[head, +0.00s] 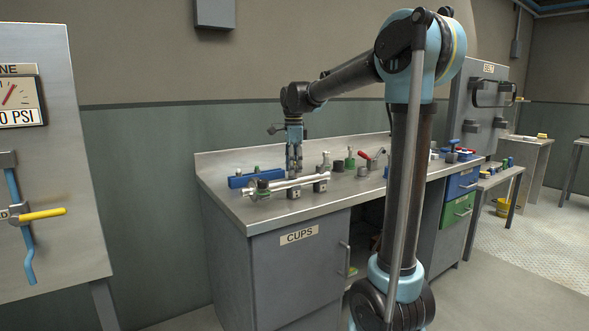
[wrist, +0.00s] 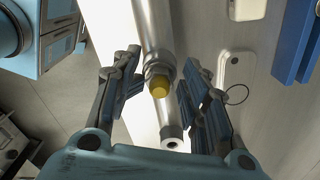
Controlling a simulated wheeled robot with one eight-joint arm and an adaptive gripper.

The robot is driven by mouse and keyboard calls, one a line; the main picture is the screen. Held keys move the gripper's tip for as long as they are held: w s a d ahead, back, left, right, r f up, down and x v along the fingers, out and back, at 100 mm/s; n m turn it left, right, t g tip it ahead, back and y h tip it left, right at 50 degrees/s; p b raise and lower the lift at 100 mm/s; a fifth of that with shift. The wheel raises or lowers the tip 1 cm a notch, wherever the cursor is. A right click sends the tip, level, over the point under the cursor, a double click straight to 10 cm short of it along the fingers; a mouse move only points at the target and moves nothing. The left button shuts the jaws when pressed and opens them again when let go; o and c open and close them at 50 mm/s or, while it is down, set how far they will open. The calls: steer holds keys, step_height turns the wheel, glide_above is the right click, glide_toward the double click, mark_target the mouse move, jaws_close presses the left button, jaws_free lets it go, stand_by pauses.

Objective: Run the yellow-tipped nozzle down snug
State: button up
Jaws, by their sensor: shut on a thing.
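My gripper (head: 294,172) is shut on the nozzle, pointing down over the tube assembly on the bench in the head view. The nozzle itself is too small and covered to make out there. How far it is seated cannot be told.
The metal tube (head: 285,184) lies on dark support blocks (head: 320,186) at the bench's left end. A blue block (head: 242,181) lies behind it. Several small fittings and a red-handled tool (head: 368,157) stand to the right. Bench front edge (head: 260,231) is clear.

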steer(key=shift+w, duration=0.15)
steer(key=shift+m, duration=0.9)
steer(key=shift+c, duration=0.2)
steer(key=shift+a+m, duration=0.1)
steer(key=shift+m, duration=0.8)
steer(key=shift+m, duration=0.8)
